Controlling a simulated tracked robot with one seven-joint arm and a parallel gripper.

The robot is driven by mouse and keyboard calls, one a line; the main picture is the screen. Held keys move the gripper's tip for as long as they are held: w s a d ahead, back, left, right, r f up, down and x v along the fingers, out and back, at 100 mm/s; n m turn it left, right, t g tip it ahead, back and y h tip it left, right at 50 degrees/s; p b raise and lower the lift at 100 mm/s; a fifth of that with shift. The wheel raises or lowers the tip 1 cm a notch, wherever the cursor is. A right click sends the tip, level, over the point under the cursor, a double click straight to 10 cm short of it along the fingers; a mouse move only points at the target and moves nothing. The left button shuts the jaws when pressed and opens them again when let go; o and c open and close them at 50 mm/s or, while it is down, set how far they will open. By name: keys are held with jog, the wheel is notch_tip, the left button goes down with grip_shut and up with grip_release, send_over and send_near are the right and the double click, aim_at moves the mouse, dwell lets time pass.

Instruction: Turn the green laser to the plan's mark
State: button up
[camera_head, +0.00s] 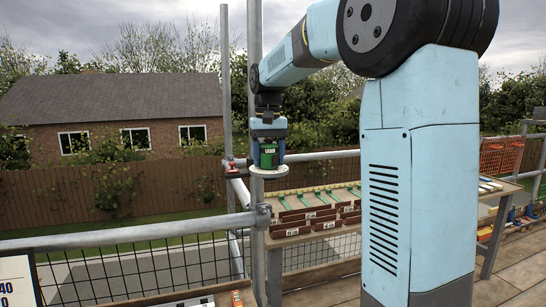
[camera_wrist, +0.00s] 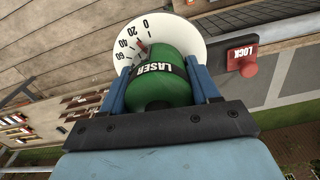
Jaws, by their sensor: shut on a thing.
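The green laser (camera_wrist: 166,84), a rounded green body with a black band reading LASER, fills the middle of the wrist view. My gripper (camera_wrist: 159,72) is shut on it, with one blue finger on each side. Under the laser is a white round dial (camera_wrist: 190,33) marked 0, 20, 40, 60; a small red pointer shows near 20 to 40, its exact reading unclear. A red LOCK knob (camera_wrist: 243,62) stands beside the dial. In the head view the laser (camera_head: 268,158) sits upright on the white disc (camera_head: 269,172), held by my gripper (camera_head: 268,148). A board (camera_head: 17,283) showing "40" is cut off at the lower left.
Grey scaffold poles (camera_head: 254,115) and rails (camera_head: 130,235) stand close around the laser. Behind it, a bench (camera_head: 330,220) carries brown numbered bins and green strips. A wooden fence (camera_head: 100,192) and brick house lie beyond.

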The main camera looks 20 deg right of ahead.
jog(key=shift+w+r, duration=0.1)
jog(key=shift+r, duration=0.05)
jog(key=o, duration=1)
notch_tip(320, 180, up, 13)
jog(key=shift+r, duration=0.2)
dwell(0.4)
jog(key=s+f+t, duration=0.2)
jog(key=s+f, duration=0.5)
jog(key=s, duration=0.2)
jog(key=s+f+t, duration=0.1)
jog(key=s+f, duration=0.6)
jog(key=s, duration=0.2)
jog(key=s+d+f+n+t, duration=0.1)
jog(key=s+f+t, duration=0.1)
jog(key=s+f, duration=0.5)
jog(key=shift+s+d+f+t, duration=0.1)
jog(key=shift+s+f+t, duration=0.05)
jog(key=shift+s, duration=0.65)
jog(key=shift+s+f+t, duration=0.15)
jog(key=shift+s, duration=0.65)
